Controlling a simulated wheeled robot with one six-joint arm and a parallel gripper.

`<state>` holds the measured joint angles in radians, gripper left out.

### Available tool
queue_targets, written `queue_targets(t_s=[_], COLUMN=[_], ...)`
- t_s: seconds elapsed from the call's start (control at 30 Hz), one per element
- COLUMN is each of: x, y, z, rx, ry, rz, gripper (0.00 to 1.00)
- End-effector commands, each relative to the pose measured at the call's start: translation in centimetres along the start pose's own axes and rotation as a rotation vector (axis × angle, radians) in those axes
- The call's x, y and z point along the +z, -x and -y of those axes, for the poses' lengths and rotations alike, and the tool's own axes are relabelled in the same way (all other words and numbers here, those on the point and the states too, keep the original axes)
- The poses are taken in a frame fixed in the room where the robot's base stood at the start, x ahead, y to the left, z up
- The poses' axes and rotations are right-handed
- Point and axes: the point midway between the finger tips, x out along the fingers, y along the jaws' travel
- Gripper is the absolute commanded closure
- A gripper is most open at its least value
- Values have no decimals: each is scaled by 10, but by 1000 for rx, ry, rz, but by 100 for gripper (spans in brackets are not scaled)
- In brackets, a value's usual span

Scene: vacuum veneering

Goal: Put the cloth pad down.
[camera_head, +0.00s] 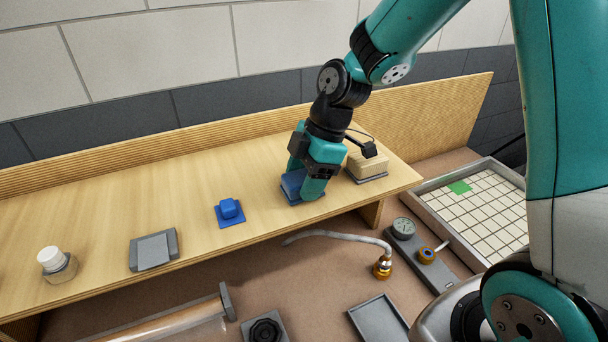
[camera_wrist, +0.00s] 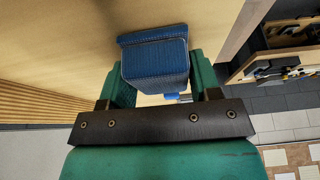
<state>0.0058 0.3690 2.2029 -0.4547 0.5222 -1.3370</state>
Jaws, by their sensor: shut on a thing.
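My gripper (camera_head: 307,180) is over the right part of the wooden shelf, pointing down, with its green fingers shut on a blue cloth pad (camera_head: 293,184). In the wrist view the pad (camera_wrist: 155,62) shows a woven blue block with a wider blue edge, between the fingers of my gripper (camera_wrist: 153,85). The pad is at or very near the shelf top; I cannot tell whether it touches. My fingers hide part of it.
The wooden shelf (camera_head: 185,195) also bears a smaller blue block on a blue base (camera_head: 229,210), a grey plate (camera_head: 153,250) and a white-capped jar (camera_head: 54,262) to the left. A beige block (camera_head: 366,165) stands close right of my gripper. Bare shelf lies between the blue items.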

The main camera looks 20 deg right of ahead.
Motion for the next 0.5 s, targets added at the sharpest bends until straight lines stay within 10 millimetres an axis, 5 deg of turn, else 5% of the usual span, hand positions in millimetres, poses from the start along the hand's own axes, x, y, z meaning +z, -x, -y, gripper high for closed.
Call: queue_targets(t_s=[0.23, 0.27, 0.37, 0.5], x=[1, 1, 1, 1], y=[-3, -3, -2, -2], z=[0, 0, 0, 0], rx=[0, 0, 0, 0], ry=[0, 0, 0, 0], rz=[-1, -1, -1, -1], gripper=[65, 40, 17, 17])
